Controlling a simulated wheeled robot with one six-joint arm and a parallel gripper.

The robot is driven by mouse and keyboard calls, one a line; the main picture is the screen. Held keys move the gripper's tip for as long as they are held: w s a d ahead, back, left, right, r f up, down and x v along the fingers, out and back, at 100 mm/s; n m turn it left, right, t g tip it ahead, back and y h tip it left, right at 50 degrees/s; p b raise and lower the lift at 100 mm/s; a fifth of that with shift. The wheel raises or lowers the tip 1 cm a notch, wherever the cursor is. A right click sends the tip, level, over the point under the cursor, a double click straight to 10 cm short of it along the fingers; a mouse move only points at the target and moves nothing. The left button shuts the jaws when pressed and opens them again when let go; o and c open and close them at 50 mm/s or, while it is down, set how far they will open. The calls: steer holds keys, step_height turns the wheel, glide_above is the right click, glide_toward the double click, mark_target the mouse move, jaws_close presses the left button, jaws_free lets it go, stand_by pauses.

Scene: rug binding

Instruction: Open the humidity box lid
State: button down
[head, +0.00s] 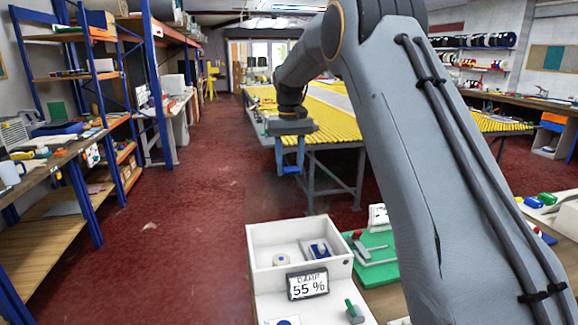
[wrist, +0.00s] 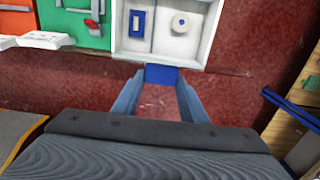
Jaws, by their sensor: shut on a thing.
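The box also shows at the top of the wrist view (wrist: 205,54). I cannot make out a separate lid. My gripper (head: 290,170) is beyond the box's far side in the head view. In the wrist view its fingers are shut on a small blue block (wrist: 161,74). The block overlaps the box's edge; I cannot tell whether they touch.
A green board (head: 378,268) with a red-handled clamp lies right of the box. A yellow slatted table (head: 335,125) stands behind my gripper. Blue-framed shelves (head: 80,185) line the left side. The red floor (head: 195,230) between is clear.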

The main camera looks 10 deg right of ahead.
steer(key=c, duration=1.1)
jaws_free()
steer(key=shift+w+f, duration=0.1)
steer(key=shift+f, duration=0.15)
steer(key=shift+r, duration=0.1)
steer(key=shift+r+b, duration=1.25)
steer(key=shift+r, duration=2.65)
steer(key=shift+a, duration=0.1)
